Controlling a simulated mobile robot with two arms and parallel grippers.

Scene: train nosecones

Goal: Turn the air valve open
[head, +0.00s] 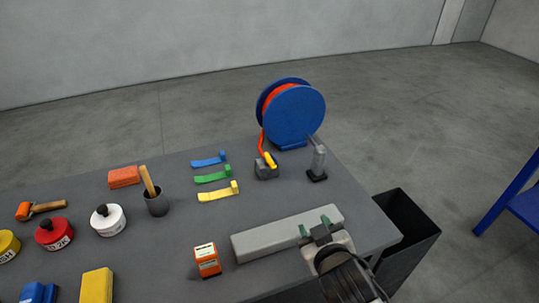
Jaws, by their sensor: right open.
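The air valve (265,171) is a small grey block with a yellow lever (270,160) on top, standing on the table at the foot of the hose reel. The lever is tilted. An orange-red hose (262,142) runs from the valve up to the blue reel (295,115). My right gripper (314,226) is open, with green fingertips, over the long grey bar near the table's right front. It is apart from the valve, nearer to me and to its right. Whether it touches the bar I cannot tell. My left gripper is out of view.
The long grey bar (270,237) and an orange box (207,260) are in front. A black bin (412,230) stands beside the table (265,205).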

